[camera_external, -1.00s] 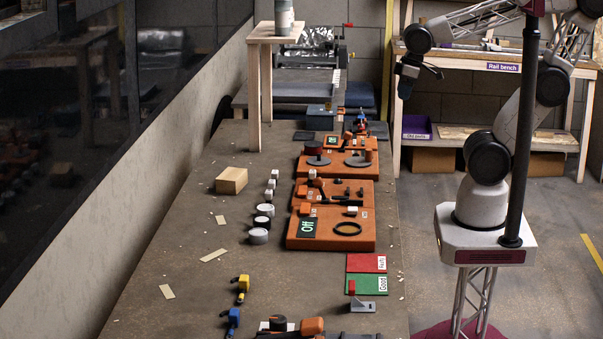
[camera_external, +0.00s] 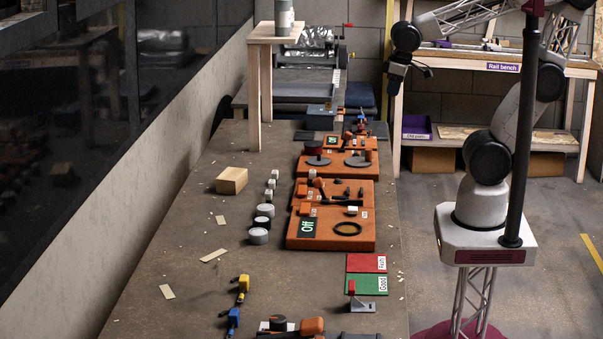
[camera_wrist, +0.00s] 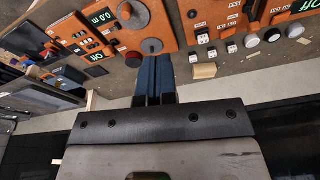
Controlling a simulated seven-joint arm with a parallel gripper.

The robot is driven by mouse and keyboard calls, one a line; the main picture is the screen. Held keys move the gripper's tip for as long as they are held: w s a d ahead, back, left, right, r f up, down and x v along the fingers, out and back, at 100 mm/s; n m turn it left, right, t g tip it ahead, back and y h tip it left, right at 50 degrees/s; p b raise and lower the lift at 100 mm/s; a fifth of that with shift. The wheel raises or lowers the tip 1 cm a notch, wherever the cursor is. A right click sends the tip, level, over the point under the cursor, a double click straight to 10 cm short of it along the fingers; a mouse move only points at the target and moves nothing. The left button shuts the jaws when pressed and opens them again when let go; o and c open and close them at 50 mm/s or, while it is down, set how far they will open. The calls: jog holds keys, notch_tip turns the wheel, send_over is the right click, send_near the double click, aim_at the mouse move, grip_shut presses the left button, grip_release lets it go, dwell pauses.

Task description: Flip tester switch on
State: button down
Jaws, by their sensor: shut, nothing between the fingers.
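Orange test units stand in a row on the long bench. The nearest unit (camera_external: 352,242) has a display (camera_external: 308,227) reading "Off", a dark ring and small blocks on top. Farther back, a small orange unit (camera_external: 345,143) has another lit display (camera_external: 332,142). In the wrist view, one display (camera_wrist: 97,70) seems to read "Off" and another (camera_wrist: 103,18) shows a number. I cannot tell which small part is the tester switch. My gripper (camera_external: 394,88) is in the air right of the bench's far end. Its blue fingers (camera_wrist: 153,58) are shut and empty, apart from any unit.
A wooden stand (camera_external: 266,42) bearing a canister rises at the bench's far left. A wooden block (camera_external: 231,180) and several white and grey cylinders lie left of the units. Red (camera_external: 366,263) and green (camera_external: 366,284) pads are nearer. The rail bench (camera_external: 500,62) stands behind my arm.

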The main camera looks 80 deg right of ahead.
jog(key=w+a+m, duration=0.4)
jog(key=w+a, duration=0.2)
jog(key=w, duration=0.3)
jog(key=m+g+h, duration=0.2)
jog(key=m, duration=1)
send_over(306, 204)
jog(key=a, duration=0.3)
notch_tip(306, 204, down, 11)
jog(key=shift+a+r, duration=0.2)
jog(key=shift+d+f, duration=0.1)
jog(key=shift+f, duration=0.1)
jog(key=d+f, duration=0.1)
jog(key=f, duration=0.3)
jog(key=d+f, duration=0.1)
jog(key=f, duration=0.8)
jog(key=shift+d+f, duration=0.15)
jog(key=shift+d, duration=0.25)
